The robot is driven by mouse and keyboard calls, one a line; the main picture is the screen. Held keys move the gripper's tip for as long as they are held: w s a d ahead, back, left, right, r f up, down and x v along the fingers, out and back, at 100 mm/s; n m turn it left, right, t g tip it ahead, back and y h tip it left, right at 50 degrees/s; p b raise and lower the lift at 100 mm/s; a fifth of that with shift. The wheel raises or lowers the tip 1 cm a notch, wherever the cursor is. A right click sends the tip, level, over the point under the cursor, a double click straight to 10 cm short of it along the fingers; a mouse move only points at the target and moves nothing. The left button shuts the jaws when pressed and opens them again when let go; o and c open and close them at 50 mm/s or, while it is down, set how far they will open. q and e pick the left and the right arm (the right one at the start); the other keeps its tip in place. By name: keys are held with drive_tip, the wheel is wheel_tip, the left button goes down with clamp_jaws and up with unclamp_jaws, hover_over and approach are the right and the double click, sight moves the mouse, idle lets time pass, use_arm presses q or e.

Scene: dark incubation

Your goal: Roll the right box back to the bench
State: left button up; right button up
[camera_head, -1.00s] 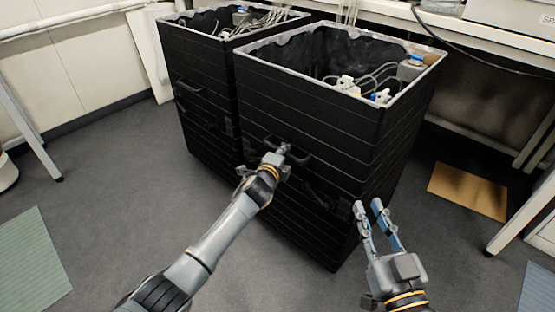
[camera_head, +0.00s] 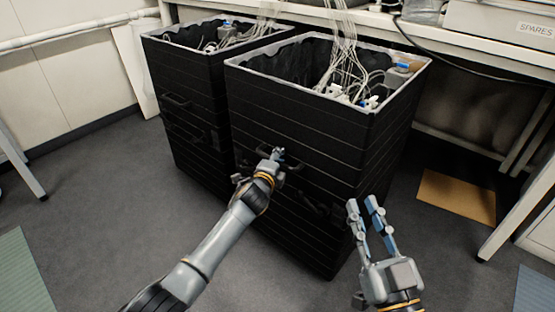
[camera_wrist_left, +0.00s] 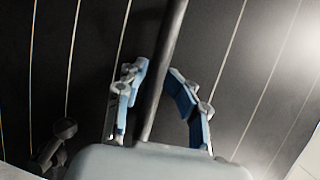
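The right box (camera_head: 300,150) is a tall black ribbed bin, open at the top, with cables and white and blue connectors inside. A dark bar handle (camera_head: 292,163) is on its front face. My left gripper (camera_head: 277,155) is at this handle. In the left wrist view the handle bar (camera_wrist_left: 168,50) runs between the fingers of my left gripper (camera_wrist_left: 158,75), which are closed in around it. My right gripper (camera_head: 367,203) is open and empty in front of the box's right front edge. The bench (camera_head: 470,50) is behind the box.
A second black bin (camera_head: 180,100) stands close to the left of the right box. A tan mat (camera_head: 457,196) lies on the floor at right, near a white table leg (camera_head: 515,220). A green mat (camera_head: 20,275) lies at left.

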use_arm(q)
drive_tip(key=shift+a+f, duration=0.15)
drive_tip(key=shift+f, duration=0.05)
drive_tip(key=shift+s+a, duration=0.25)
drive_tip(key=shift+s, duration=0.15)
drive_tip(key=v, duration=1.1)
drive_tip(key=shift+d, duration=0.15)
drive_tip(key=shift+s+r, duration=0.15)
